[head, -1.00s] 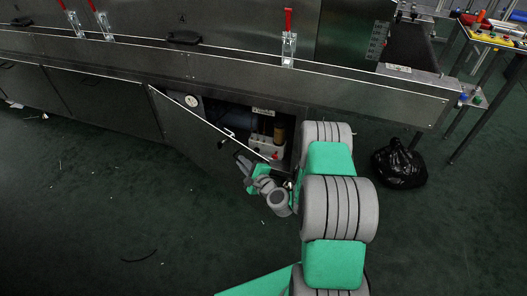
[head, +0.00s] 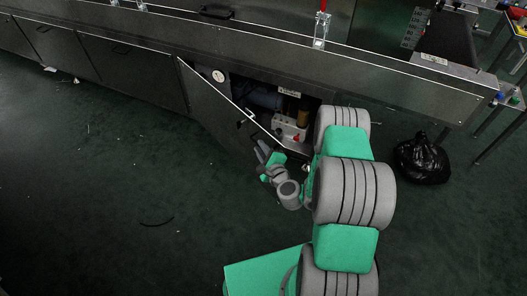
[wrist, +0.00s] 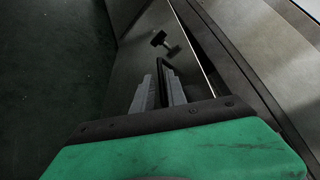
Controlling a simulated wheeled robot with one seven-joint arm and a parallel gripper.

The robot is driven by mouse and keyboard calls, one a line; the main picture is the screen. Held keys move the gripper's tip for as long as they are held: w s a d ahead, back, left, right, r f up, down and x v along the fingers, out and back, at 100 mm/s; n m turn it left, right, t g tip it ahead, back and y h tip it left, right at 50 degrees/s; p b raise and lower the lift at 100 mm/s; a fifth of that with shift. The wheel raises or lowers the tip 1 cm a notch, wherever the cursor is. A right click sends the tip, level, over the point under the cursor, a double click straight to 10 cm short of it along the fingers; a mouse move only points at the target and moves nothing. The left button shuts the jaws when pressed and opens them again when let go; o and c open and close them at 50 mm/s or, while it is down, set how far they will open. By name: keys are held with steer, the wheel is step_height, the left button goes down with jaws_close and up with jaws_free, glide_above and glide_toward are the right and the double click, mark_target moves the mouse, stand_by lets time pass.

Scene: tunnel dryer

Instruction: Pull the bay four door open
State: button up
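The bay four door (head: 215,105) is a dark metal panel in the low front of the dryer. It stands part open, hinged at its left edge and swung out at an angle. My gripper (head: 265,152) is at the door's outer face, near its free edge. In the wrist view the two grey fingers of my gripper (wrist: 159,92) lie either side of a black bar handle (wrist: 163,70) and appear shut on it. A black T-shaped latch knob (wrist: 160,40) sits on the door (wrist: 135,55) just beyond. My wrist hides part of the handle in the head view.
The open bay shows a white unit (head: 290,128) and a round gauge (head: 218,76). A black bag (head: 422,160) lies on the floor at right. Closed panels (head: 125,70) continue left. The green floor (head: 130,170) in front and left is mostly clear, with small scraps.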

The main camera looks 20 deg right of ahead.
steer(key=v, duration=0.6)
steer(key=shift+s, duration=0.4)
steer(key=shift+d+r, duration=0.1)
steer(key=shift+c, duration=0.5)
